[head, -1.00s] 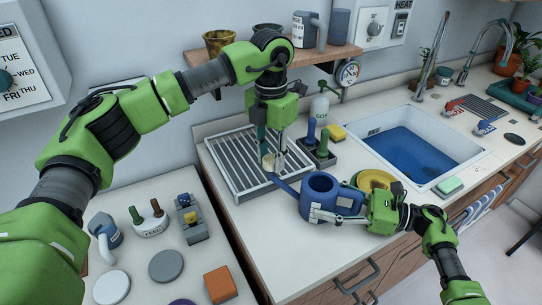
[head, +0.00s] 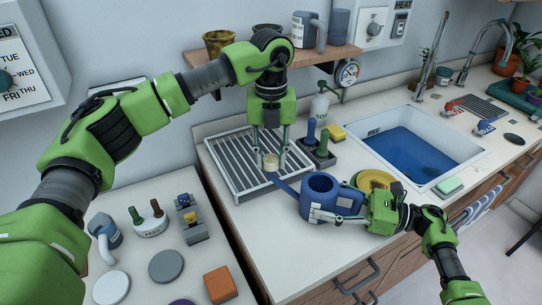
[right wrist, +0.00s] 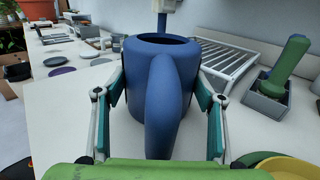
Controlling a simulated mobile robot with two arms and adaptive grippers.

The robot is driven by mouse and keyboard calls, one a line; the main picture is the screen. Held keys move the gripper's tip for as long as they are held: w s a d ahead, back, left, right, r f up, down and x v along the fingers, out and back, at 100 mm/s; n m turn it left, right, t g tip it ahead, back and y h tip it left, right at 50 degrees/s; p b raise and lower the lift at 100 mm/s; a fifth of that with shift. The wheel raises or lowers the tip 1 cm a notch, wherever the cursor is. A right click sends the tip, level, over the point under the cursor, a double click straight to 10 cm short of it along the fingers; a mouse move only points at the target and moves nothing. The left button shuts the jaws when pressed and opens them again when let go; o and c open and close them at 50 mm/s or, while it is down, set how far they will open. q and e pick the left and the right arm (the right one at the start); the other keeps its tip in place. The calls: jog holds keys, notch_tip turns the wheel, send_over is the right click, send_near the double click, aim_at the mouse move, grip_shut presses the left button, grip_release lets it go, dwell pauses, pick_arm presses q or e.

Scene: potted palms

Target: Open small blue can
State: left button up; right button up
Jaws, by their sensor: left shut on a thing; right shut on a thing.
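The small blue can (head: 318,192) is a watering can standing upright on the white counter, its long spout pointing back left. A beige cap (head: 271,162) sits at the spout's tip. My left gripper (head: 272,152) comes down from above and is shut on the cap, one finger on each side. My right gripper (head: 335,213) comes from the right and is shut on the can at its handle side. The right wrist view shows the can (right wrist: 142,80) with its handle between my fingers. The can's body hides most of the spout there.
A drying rack (head: 238,170) lies under and behind the spout. A yellow dish (head: 376,180) is close to my right gripper. The sink (head: 420,145) is further right.

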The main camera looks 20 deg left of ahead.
aim_at(271, 159)
pick_arm(q)
jog(key=shift+r, duration=0.2)
jog(key=shift+r, duration=0.9)
jog(key=shift+r, duration=0.15)
jog(key=shift+r, duration=1.9)
pick_arm(e)
jog(key=o, duration=2.3)
jog(key=shift+d, duration=0.1)
jog(key=d, duration=1.1)
jog(key=shift+d, duration=0.4)
pick_arm(q)
jog(key=shift+f, duration=0.1)
pick_arm(e)
jog(key=shift+d, duration=0.1)
